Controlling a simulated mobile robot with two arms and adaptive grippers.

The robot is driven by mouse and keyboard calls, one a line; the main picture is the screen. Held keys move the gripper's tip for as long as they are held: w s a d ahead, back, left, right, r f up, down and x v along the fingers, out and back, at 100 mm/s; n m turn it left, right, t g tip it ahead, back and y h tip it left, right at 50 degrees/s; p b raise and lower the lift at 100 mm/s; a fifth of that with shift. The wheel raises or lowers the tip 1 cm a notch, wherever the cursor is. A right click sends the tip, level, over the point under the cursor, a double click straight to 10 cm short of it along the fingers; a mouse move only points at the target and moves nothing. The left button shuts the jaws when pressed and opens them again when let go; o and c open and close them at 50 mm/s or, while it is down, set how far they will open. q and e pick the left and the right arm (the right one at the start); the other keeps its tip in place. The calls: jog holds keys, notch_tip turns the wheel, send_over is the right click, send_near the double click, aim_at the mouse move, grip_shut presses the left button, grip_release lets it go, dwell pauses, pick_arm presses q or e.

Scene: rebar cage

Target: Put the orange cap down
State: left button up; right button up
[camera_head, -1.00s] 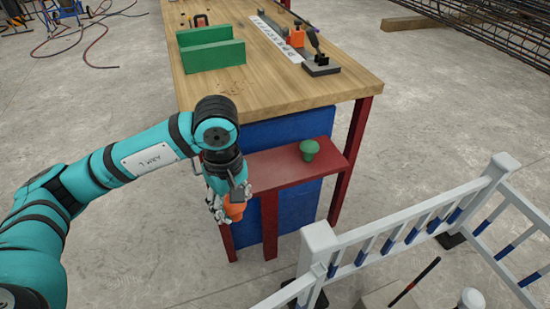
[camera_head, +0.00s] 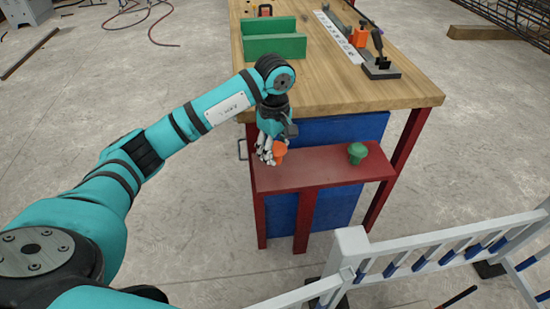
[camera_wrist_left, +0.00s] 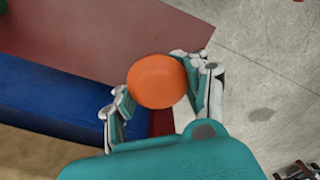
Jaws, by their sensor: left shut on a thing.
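The orange cap (camera_head: 280,148) is between the fingers of my left gripper (camera_head: 270,152), which is shut on it. In the left wrist view the cap (camera_wrist_left: 157,81) shows its round orange top, with a finger of my left gripper (camera_wrist_left: 160,92) on each side. In the head view the cap is over the left end of the red shelf (camera_head: 320,171). I cannot tell whether it touches the shelf. The red shelf also shows in the left wrist view (camera_wrist_left: 110,35). My right gripper is not in view.
A green cap-like piece (camera_head: 357,152) stands on the right part of the shelf. The wooden tabletop (camera_head: 330,85) is above and behind, with a green channel (camera_head: 275,47) and a black tool stand (camera_head: 380,68). A white railing (camera_head: 400,262) runs at the lower right.

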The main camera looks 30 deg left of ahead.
pick_arm(q)
jog(key=shift+w+a, duration=0.15)
jog(key=shift+w, duration=0.15)
jog(key=shift+f, duration=0.2)
notch_tip(320, 180, down, 2)
jog(key=shift+f, duration=0.55)
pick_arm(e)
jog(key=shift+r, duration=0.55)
pick_arm(q)
jog(key=shift+f, duration=0.1)
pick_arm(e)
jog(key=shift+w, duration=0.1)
